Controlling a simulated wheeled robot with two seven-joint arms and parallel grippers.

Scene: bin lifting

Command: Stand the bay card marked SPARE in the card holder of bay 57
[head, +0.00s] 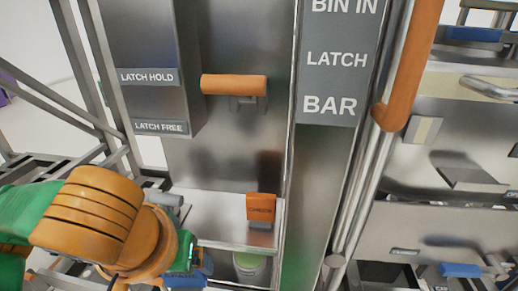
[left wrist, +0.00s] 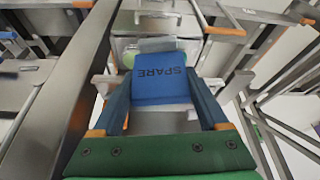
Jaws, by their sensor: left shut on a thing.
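The blue card marked SPARE (left wrist: 158,88) is between the fingers of my left gripper (left wrist: 160,75) in the left wrist view. The gripper is shut on it, and the lettering appears upside down there. In the head view my left gripper (head: 185,266) is low at the left, partly hidden by its own wrist, with a bit of blue at its end. I cannot make out a bay number 57 or tell which holder belongs to that bay. My right gripper is not in view.
An orange card marked CHECK (head: 261,208) stands on a metal ledge (head: 215,232) right of my left gripper. A green-topped container (head: 249,264) is below. An orange handle (head: 233,85) juts out above, beside panels lettered LATCH HOLD (head: 147,77) and LATCH BAR (head: 335,75).

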